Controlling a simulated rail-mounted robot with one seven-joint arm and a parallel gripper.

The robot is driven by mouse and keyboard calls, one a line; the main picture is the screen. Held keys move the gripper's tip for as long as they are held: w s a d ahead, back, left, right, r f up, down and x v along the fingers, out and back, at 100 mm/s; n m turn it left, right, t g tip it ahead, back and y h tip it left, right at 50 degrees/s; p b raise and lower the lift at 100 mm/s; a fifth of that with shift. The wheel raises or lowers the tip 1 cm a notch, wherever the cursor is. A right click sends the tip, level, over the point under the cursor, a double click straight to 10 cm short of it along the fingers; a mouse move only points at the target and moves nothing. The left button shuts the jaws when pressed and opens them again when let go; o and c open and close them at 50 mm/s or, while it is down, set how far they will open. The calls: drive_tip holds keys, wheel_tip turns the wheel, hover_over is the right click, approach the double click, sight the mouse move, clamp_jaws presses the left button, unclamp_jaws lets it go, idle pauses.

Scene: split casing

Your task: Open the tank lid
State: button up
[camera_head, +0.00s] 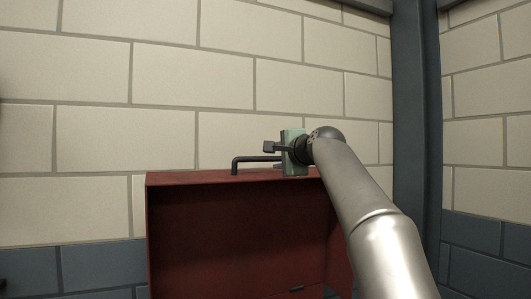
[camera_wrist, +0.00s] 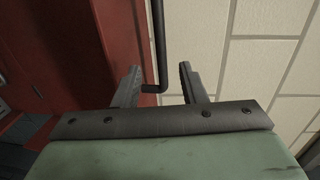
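The red tank lid (camera_head: 235,235) stands raised, its hollow dark-red inner side facing the head camera. It also shows as a red surface on the left of the wrist view (camera_wrist: 120,35). A black bar handle (camera_head: 236,165) sticks up at its upper edge and bends to the right. My gripper (camera_head: 271,156), with a green body, is at the right part of the handle. In the wrist view its two dark fingers (camera_wrist: 160,72) are spread, with the black handle (camera_wrist: 158,45) between them and gaps on both sides. The tank below the lid is mostly out of view.
A cream block wall (camera_head: 100,120) with a dark blue lower band stands close behind the lid. A dark blue-grey pillar (camera_head: 415,130) rises to the right of my arm. A small dark piece (camera_head: 297,289) shows low inside the red part. Space above the lid is clear.

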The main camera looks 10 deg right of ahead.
sight(264, 159)
drive_tip(key=p+x, duration=0.3)
drive_tip(key=x, duration=0.5)
drive_tip(key=shift+r+p, duration=0.15)
drive_tip(key=shift+p, duration=0.25)
drive_tip(key=shift+w+a+f, duration=0.15)
drive_tip(key=shift+w+f, duration=0.1)
drive_tip(key=shift+w, duration=0.25)
clamp_jaws()
